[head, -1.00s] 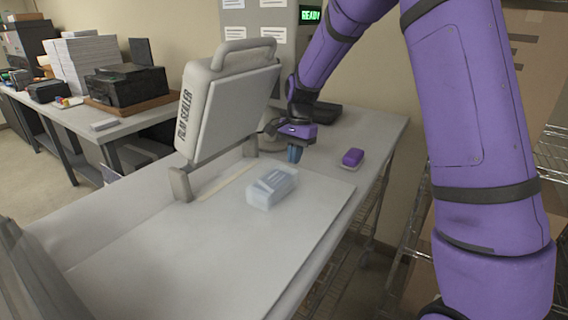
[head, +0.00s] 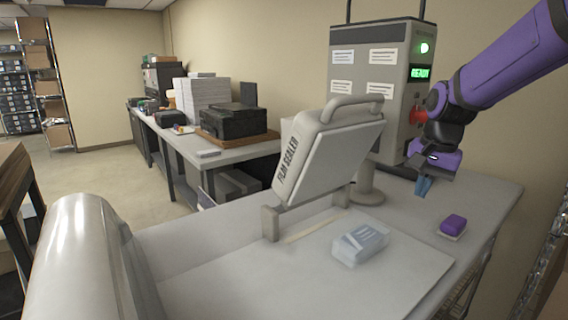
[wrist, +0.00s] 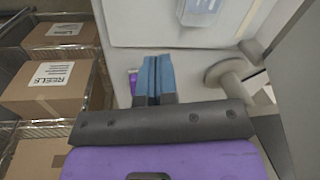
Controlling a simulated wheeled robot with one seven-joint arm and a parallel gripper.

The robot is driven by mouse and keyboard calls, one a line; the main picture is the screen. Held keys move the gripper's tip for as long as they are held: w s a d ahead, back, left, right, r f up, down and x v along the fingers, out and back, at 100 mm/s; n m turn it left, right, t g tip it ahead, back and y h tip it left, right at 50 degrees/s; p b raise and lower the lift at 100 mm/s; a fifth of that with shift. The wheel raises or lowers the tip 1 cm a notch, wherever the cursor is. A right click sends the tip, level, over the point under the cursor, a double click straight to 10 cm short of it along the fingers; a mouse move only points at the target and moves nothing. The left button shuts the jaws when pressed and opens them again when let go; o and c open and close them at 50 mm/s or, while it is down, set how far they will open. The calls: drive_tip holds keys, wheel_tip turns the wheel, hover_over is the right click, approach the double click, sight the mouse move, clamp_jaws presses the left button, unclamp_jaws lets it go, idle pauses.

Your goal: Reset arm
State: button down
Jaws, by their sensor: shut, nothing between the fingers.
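My gripper (head: 423,187) is purple with blue fingers and is raised above the right part of the table, in front of the control box. Its fingers are together and empty. In the wrist view the blue fingers (wrist: 154,78) point down over the table, side by side. The purple block (head: 453,224) on a pale base stands on the table to the right of and below the gripper. In the wrist view part of it shows just left of the fingers (wrist: 133,80).
The film sealer (head: 330,150) stands with its lid raised. A clear wrapped pack (head: 360,243) lies on the board before it. A grey control box (head: 372,90) with a green lit screen and a red button stands behind. Shelves with cartons (wrist: 50,88) are beside the table.

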drive_tip(key=s+r+n+t, duration=0.2)
drive_tip(key=s+r+n, duration=0.1)
drive_tip(key=s, duration=0.9)
drive_tip(key=s+d+r+n+t+h, duration=0.1)
drive_tip(key=s+n, duration=0.3)
drive_tip(key=s, duration=0.8)
drive_tip(key=shift+r+t, duration=0.7)
drive_tip(key=shift+r, duration=0.2)
